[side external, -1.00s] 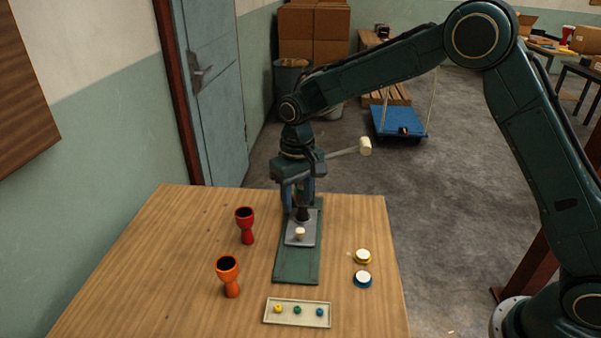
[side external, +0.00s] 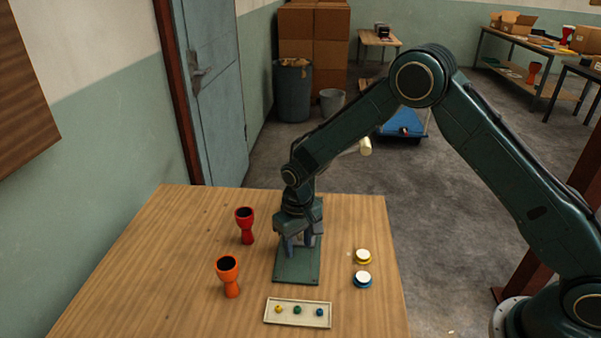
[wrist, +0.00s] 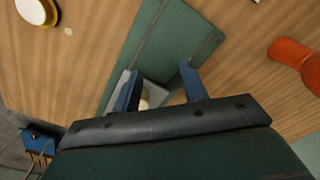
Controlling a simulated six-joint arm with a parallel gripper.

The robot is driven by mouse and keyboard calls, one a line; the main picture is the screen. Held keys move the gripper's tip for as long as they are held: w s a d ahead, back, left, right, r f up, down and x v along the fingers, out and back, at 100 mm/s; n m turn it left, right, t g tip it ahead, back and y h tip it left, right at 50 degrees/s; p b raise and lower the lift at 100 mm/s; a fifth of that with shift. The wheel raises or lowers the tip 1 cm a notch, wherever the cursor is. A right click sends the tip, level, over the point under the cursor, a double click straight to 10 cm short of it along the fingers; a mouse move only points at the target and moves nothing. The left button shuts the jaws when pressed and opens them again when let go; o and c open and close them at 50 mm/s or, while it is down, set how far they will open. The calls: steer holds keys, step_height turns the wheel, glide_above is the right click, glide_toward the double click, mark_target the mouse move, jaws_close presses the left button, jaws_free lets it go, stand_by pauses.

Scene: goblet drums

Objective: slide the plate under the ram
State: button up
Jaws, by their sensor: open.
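The plate (wrist: 117,92) is grey with a cream knob (wrist: 146,98) and lies on the green base (side external: 297,268) of the press. My gripper (side external: 299,246) is low over the plate, its two blue fingers pointing down. In the wrist view the fingers of my gripper (wrist: 158,82) are apart, one on each side of the knob. I cannot tell whether they touch it. The ram and press body are hidden behind my wrist in the side view; only the cream lever end (side external: 365,147) shows. Most of the plate is hidden there too.
A red goblet drum (side external: 245,225) and an orange one (side external: 229,276) stand left of the base. A tray (side external: 270,312) with small coloured pegs is in front.

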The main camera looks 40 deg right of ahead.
steer(key=s+a, duration=0.2)
steer(key=a, duration=0.1)
steer(key=shift+s+r, duration=0.15)
steer(key=shift+s, duration=0.25)
step_height(320, 180, up, 14)
steer(key=s+d+r+t, duration=0.1)
steer(key=s+d+r, duration=0.3)
steer(key=r, duration=0.2)
steer(key=s+d+r+t, duration=0.1)
steer(key=s+d+r, duration=0.2)
steer(key=s+r, duration=0.2)
steer(key=shift+s+d+r, duration=0.3)
steer(key=shift+d+r, duration=0.1)
steer(key=shift+r, duration=0.5)
steer(key=shift+r, duration=0.1)
steer(key=shift+r, duration=2.9)
